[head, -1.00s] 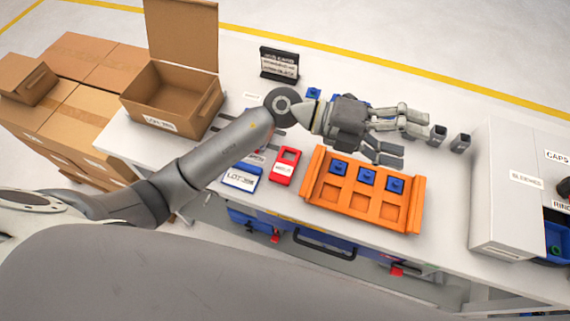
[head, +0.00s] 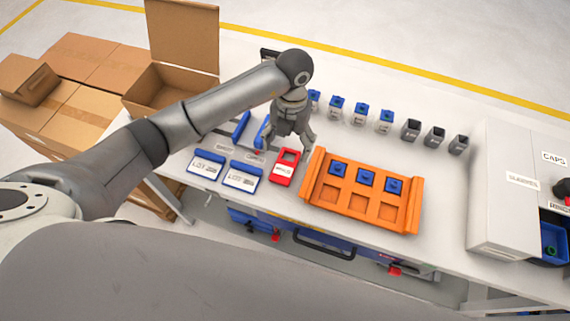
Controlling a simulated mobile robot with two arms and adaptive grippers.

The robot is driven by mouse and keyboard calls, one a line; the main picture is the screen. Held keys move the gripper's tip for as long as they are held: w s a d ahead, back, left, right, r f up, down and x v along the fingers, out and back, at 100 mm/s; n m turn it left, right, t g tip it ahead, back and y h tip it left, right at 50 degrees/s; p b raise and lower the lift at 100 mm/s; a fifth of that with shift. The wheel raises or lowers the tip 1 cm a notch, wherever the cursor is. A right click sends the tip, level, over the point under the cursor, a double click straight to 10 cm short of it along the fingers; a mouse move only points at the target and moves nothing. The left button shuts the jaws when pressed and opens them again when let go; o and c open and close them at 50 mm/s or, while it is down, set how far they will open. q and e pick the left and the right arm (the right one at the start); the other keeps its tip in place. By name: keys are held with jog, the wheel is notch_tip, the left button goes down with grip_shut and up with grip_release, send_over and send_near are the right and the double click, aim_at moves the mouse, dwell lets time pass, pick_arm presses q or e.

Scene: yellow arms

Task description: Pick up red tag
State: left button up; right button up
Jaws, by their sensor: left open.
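The red tag (head: 284,167) lies on the white table, just left of the orange tray (head: 354,223). It is a red frame with a white label and an opening near its far end. My left gripper (head: 285,149) points down just beyond the tag's far end in the head view, with its fingers spread and nothing seen between them. Whether the fingers touch the tag cannot be told. My right gripper is not in view.
Two blue tags (head: 241,177) with white labels lie left of the red tag. Blue pieces sit in the tray's far row. A line of small grey holders (head: 411,130) stands behind. A white cabinet (head: 500,190) is at right, an open carton (head: 165,85) at left.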

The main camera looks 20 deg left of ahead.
aim_at(285, 164)
pick_arm(q)
jog(key=shift+s+f, duration=0.15)
jog(key=shift+f, duration=0.75)
jog(key=shift+s+f+p, duration=0.1)
jog(key=shift+f+p, duration=0.45)
jog(key=shift+p, duration=0.05)
jog(key=f, duration=0.1)
jog(key=f+p, duration=0.1)
jog(key=f, duration=0.1)
jog(key=shift+s+a+f+p, duration=0.1)
jog(key=shift+s+f+p, duration=0.1)
jog(key=shift+p, duration=0.1)
jog(key=shift+f, duration=0.5)
jog(key=c, duration=1.2)
jog(key=shift+r, duration=0.1)
